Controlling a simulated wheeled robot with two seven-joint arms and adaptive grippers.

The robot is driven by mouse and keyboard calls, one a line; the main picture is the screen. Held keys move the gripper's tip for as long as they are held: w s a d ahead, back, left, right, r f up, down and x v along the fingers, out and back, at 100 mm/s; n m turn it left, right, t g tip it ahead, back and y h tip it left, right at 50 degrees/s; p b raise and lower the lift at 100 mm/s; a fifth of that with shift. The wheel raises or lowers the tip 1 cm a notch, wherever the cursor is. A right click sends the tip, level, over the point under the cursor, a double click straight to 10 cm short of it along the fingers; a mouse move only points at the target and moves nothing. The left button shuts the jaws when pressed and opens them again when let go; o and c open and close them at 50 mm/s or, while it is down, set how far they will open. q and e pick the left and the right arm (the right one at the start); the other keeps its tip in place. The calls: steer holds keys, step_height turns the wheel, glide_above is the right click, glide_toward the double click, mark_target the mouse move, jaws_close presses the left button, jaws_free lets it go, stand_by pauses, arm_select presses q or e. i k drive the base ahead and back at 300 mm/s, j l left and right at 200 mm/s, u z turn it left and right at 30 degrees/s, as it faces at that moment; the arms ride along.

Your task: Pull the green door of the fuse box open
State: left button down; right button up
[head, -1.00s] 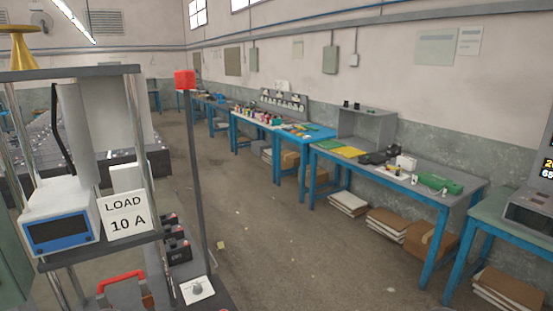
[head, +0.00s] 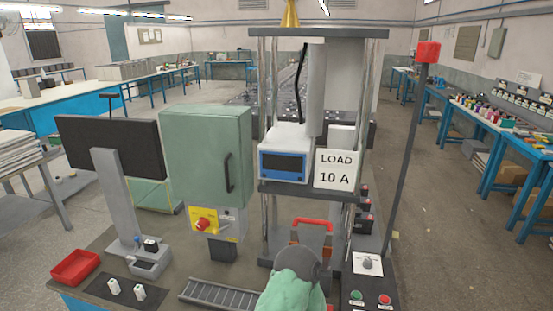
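The green fuse box (head: 190,150) stands upright behind the near bench in the head view, left of the middle. Its green door faces me and looks shut against the box. A black vertical bar handle (head: 228,172) is on the right part of the door. Nothing touches the door or handle. Neither of my grippers shows. A rounded grey and green part at the bottom middle looks like a link of my own arm.
A black monitor (head: 112,146) stands left of the box. Below the box is a yellow panel with a red knob (head: 203,223). Right of it is a post rack with a meter (head: 284,165) and a LOAD 10 A sign (head: 334,169). A red tray (head: 75,267) lies at the bench's left.

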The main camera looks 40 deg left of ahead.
mark_target(203, 152)
steer(key=u, duration=1.5)
